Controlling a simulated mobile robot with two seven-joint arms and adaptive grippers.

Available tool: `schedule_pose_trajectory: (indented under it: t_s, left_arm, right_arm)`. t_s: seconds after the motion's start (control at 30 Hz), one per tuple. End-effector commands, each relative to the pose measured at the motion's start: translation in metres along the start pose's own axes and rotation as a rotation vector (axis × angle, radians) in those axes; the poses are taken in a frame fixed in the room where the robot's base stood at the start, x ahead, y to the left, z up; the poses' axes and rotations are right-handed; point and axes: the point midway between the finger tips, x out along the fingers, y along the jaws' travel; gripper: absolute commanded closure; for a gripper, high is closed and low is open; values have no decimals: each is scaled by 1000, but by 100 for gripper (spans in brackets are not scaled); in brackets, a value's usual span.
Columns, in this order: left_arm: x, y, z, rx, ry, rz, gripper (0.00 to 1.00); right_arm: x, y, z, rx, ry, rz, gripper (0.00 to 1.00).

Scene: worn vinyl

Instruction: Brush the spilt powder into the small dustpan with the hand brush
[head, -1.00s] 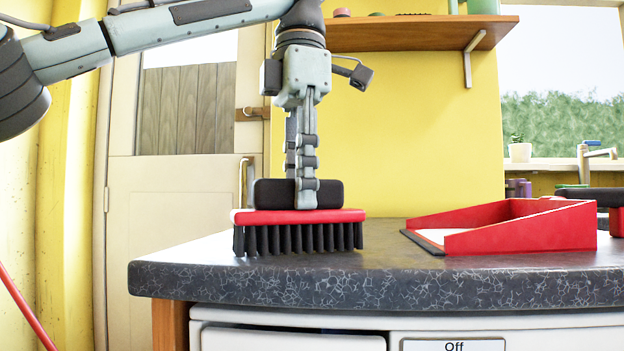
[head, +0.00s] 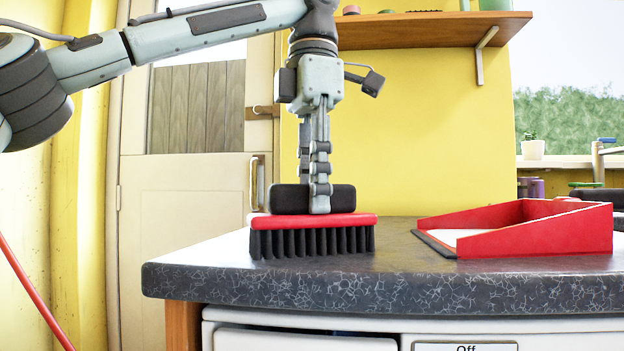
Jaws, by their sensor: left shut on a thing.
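The hand brush (head: 313,221) has a red body, a black grip block and black bristles. It stands upright on the dark countertop, bristles down, left of the dustpan. My left gripper (head: 319,200) points straight down and is shut on the black grip of the brush. The small red dustpan (head: 545,237) lies on the counter to the right, its low open side toward the brush, with a clear gap between them. A white patch (head: 462,236) shows inside its mouth; I cannot tell if it is powder or the pan's floor. No powder is discernible on the counter. My right gripper is out of view.
The dark speckled countertop (head: 330,285) has a rounded front left corner, close to the brush. The counter between brush and dustpan looks bare. A wooden shelf (head: 420,31) hangs above on the yellow wall. Dark objects sit behind the dustpan at the right edge.

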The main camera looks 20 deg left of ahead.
Motion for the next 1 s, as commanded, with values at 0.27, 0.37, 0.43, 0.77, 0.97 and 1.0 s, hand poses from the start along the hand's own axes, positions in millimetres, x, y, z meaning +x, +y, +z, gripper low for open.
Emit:
schedule_pose_trajectory:
  t_s: [0.27, 0.37, 0.43, 0.77, 0.97, 1.0]
  left_arm:
    - [-4, 23, 11, 0, 1, -3, 98]
    - [-3, 29, 14, 0, 0, -1, 98]
    - [-2, 31, 15, 0, 0, -1, 98]
    - [0, 31, 15, 0, 0, 0, 98]
    - [1, 31, 15, 0, 0, 0, 98]
    - [0, 31, 15, 0, 1, -1, 98]
  right_arm:
    - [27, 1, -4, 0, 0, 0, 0]
    - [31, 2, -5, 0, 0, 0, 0]
    - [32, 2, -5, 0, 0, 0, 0]
    - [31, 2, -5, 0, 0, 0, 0]
    - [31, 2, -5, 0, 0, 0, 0]
    - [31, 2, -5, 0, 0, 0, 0]
